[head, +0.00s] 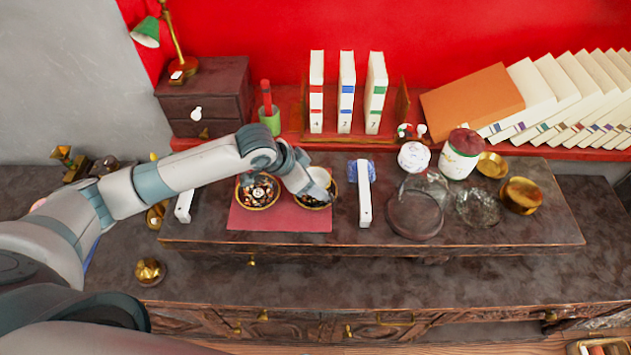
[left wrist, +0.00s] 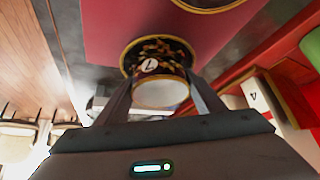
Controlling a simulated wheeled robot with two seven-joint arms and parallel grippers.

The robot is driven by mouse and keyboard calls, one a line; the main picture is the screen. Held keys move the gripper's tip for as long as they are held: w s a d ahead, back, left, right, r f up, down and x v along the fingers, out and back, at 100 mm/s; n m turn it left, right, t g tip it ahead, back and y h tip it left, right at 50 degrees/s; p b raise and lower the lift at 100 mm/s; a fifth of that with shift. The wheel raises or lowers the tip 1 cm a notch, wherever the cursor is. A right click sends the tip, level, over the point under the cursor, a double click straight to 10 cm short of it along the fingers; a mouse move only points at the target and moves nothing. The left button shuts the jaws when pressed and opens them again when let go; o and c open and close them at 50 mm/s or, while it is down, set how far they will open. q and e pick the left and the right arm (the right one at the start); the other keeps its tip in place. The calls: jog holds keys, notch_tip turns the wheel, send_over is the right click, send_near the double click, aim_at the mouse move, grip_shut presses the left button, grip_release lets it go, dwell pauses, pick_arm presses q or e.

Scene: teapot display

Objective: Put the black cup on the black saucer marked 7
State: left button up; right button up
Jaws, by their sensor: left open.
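The black cup (left wrist: 161,93) has a pale inside and a gold rim; it also shows in the head view (head: 320,177). It is at the right dish, a black-and-gold saucer (left wrist: 133,50) with a gold rim. A white disc with a mark like an upside-down 7 shows there; I cannot tell whether it is on cup or saucer. My left gripper (left wrist: 160,86) is open, its fingers on either side of the cup. In the head view the gripper (head: 312,192) partly hides cup and saucer. My right gripper is not in view.
Another patterned dark dish (head: 257,205) sits left on the pink mat (head: 280,222). A glass dome (head: 415,210), jars and brass bowls (head: 520,196) stand farther right. Books (head: 347,90) stand behind. The shelf's front strip is clear.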

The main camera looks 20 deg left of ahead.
pick_arm(q)
jog(key=shift+s+a, duration=0.25)
jog(key=shift+s, duration=0.1)
jog(key=b+v, duration=0.2)
jog(key=v, duration=0.9)
jog(key=shift+w+r, duration=0.25)
jog(key=shift+r, duration=0.3)
